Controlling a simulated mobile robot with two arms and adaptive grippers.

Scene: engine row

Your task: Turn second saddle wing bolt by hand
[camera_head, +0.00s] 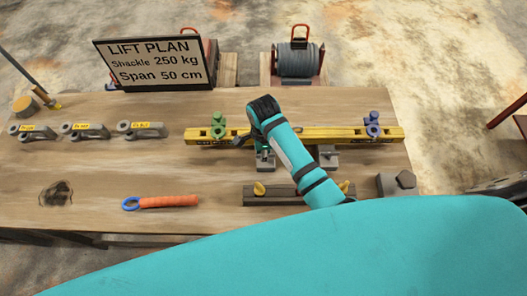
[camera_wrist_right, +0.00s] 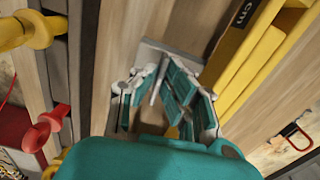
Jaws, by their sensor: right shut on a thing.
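A yellow beam (camera_head: 205,137) with black lettering lies across the wooden table, and it also shows in the right wrist view (camera_wrist_right: 250,60). Two grey saddles sit at its near side: a left one (camera_head: 265,162) under my right arm and a right one (camera_head: 329,157), partly behind the arm. My right gripper (camera_wrist_right: 160,92) is at the left saddle, pointing down. Its teal fingers are shut around a slim grey part, seemingly the wing bolt (camera_wrist_right: 157,82), above a grey plate (camera_wrist_right: 172,50). The fingers hide most of the bolt. My left gripper is out of view.
Green (camera_head: 218,126) and blue (camera_head: 372,125) shackles stand on the beam. A dark rack (camera_head: 262,198) with yellow pegs lies close in front. Several grey shackles (camera_head: 87,130), an orange-handled tool (camera_head: 168,201) and a sign (camera_head: 155,62) are left; a grey hexagonal block (camera_head: 397,183) is right.

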